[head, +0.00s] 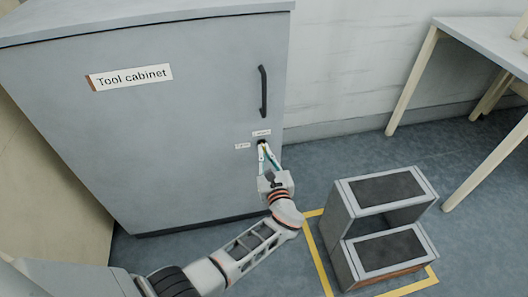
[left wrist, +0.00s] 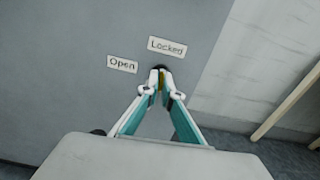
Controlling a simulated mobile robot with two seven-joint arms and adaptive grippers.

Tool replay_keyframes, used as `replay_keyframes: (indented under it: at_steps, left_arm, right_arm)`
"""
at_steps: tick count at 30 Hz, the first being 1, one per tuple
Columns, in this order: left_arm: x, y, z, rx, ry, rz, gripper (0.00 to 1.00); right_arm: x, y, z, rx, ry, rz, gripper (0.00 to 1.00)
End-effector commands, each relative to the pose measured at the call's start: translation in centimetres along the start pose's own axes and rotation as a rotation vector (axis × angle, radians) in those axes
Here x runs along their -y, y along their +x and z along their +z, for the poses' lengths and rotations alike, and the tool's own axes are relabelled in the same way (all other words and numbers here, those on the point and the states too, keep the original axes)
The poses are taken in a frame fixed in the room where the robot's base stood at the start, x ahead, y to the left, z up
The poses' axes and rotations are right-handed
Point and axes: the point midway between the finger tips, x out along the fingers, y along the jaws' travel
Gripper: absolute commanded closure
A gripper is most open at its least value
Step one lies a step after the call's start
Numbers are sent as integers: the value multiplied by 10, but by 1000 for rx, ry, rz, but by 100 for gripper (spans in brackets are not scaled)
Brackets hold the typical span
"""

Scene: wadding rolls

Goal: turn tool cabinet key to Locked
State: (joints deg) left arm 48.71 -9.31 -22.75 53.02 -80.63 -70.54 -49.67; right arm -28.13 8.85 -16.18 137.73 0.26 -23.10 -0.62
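The grey tool cabinet (head: 180,140) stands at the left in the head view, with its door closed. A Locked label (left wrist: 167,46) is just above the lock and an Open label (left wrist: 122,64) is to its left. My left gripper (head: 263,146) reaches the lock from below. In the left wrist view its fingertips close around a narrow gold-brown key (left wrist: 161,80), in front of a dark round lock. The fingers hide most of the key, which looks roughly upright, between them. My right gripper is not in view.
A black door handle (head: 263,91) is above the lock. A grey two-step stool (head: 345,218) stands right of my left arm, inside a yellow floor outline (head: 318,255). A table (head: 485,40) with pale legs is at the upper right.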

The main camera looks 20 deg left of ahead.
Motion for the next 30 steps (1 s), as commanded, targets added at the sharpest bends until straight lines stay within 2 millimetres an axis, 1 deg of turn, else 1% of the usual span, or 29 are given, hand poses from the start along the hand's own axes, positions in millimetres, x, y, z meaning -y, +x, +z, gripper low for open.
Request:
replay_keyframes:
  at_steps: [1,9,20,21,22,23,30]
  left_arm:
    - [0,2,4,6,15,2,100]
    - [-1,2,3,5,60,2,100]
    - [-1,2,3,5,63,2,100]
    - [-1,2,3,5,63,2,88]
    - [0,2,3,5,63,2,80]
    - [0,2,3,5,63,2,78]
    - [0,1,1,2,62,1,78]
  right_arm:
    - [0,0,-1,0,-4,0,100]
    - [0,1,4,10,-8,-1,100]
    - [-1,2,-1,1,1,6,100]
    - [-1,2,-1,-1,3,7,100]
    - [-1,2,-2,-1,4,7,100]
    - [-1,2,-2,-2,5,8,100]
    - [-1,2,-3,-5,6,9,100]
